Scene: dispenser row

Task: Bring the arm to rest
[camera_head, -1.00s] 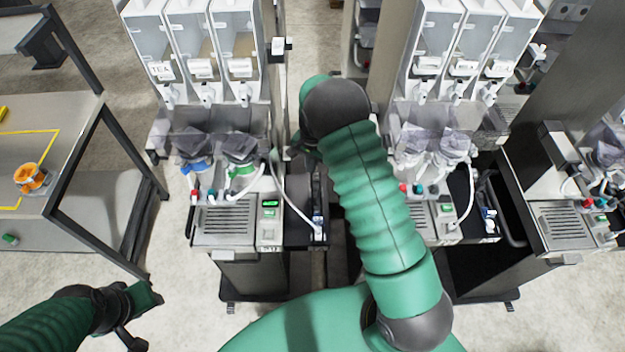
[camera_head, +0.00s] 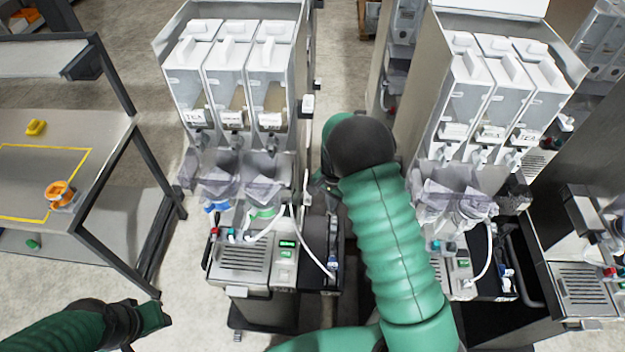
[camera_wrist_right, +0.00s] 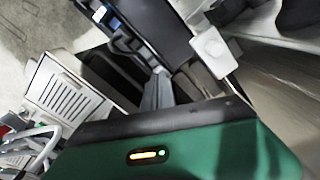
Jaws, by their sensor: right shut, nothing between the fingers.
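My right arm, in green sleeving, reaches up the middle of the head view between two dispenser machines. Its gripper (camera_head: 322,187) is mostly hidden behind the dark wrist joint, beside the left machine. In the right wrist view the shut, empty fingers (camera_wrist_right: 158,92) show above the green gripper body, in front of a dark machine side. They seem close to the machine, but I cannot tell whether they touch it. My left arm comes in at the lower left of the head view. Its green and black end (camera_head: 150,318) is over the floor, and its fingers are unclear.
The left dispenser machine (camera_head: 240,262) and right dispenser machine (camera_head: 455,275) stand close on either side of my right arm. White hoses hang at their fronts. Floor between table and left machine is clear.

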